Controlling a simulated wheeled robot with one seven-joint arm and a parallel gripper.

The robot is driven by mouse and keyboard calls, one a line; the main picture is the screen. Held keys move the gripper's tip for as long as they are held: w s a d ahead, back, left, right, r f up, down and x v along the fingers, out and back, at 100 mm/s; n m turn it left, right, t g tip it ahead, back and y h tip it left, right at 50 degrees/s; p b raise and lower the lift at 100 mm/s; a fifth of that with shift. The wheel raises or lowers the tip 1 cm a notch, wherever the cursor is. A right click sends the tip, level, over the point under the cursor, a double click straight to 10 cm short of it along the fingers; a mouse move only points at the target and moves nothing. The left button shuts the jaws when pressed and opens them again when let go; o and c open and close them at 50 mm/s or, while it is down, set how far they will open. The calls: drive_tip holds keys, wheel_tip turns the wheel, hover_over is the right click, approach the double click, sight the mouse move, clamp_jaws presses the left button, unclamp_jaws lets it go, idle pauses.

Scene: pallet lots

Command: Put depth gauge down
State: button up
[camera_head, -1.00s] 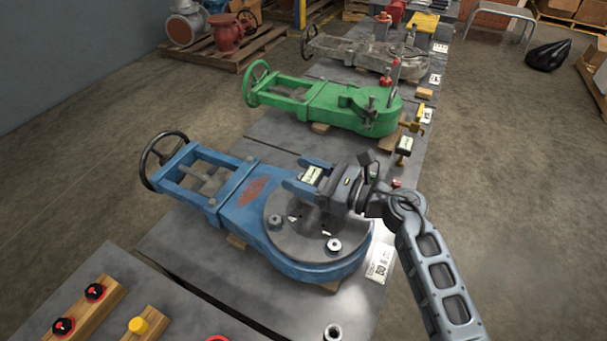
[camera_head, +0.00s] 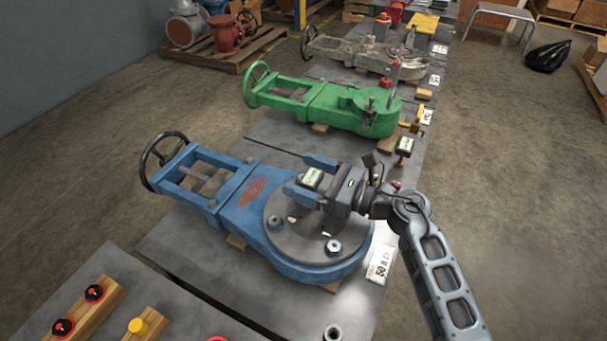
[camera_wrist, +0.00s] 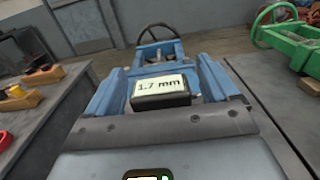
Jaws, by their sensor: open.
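The depth gauge (camera_head: 313,178) is a small dark box with a pale display, over the round grey flange of the blue valve (camera_head: 262,200). In the wrist view the gauge (camera_wrist: 160,90) reads "1.7 mm". My gripper (camera_head: 302,174) is open, with one blue finger on each side of the gauge. In the wrist view gaps show between the gauge and both fingers (camera_wrist: 160,84). The gauge's underside and what it rests on are hidden.
A green valve (camera_head: 325,105) and a grey valve (camera_head: 365,52) lie farther along the steel tables. A second gauge-like device (camera_head: 405,146) stands near the table edge. Wooden blocks with knobs (camera_head: 75,310) are at the lower left. A white tag (camera_head: 380,264) lies beside the blue valve.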

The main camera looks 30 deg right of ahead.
drive_tip(key=v, duration=1.1)
drive_tip(key=shift+s+f+b, duration=0.1)
drive_tip(key=shift+b, duration=0.2)
drive_tip(key=s+a+r+n+h, duration=0.2)
drive_tip(key=s+n+h, duration=0.1)
drive_tip(key=s+n, duration=0.6)
drive_tip(key=s+a+r+n+h, duration=0.2)
drive_tip(key=s+n+h, duration=0.2)
drive_tip(key=s+n, duration=0.6)
drive_tip(key=s+a+r+n+h, duration=0.2)
drive_tip(key=s+a+n+h, duration=0.1)
drive_tip(key=s+n, duration=0.6)
drive_tip(key=s, duration=0.2)
drive_tip(key=shift+s+r+n+h, duration=0.15)
drive_tip(key=shift+s+n+h, duration=0.15)
drive_tip(key=shift+s+n, duration=0.1)
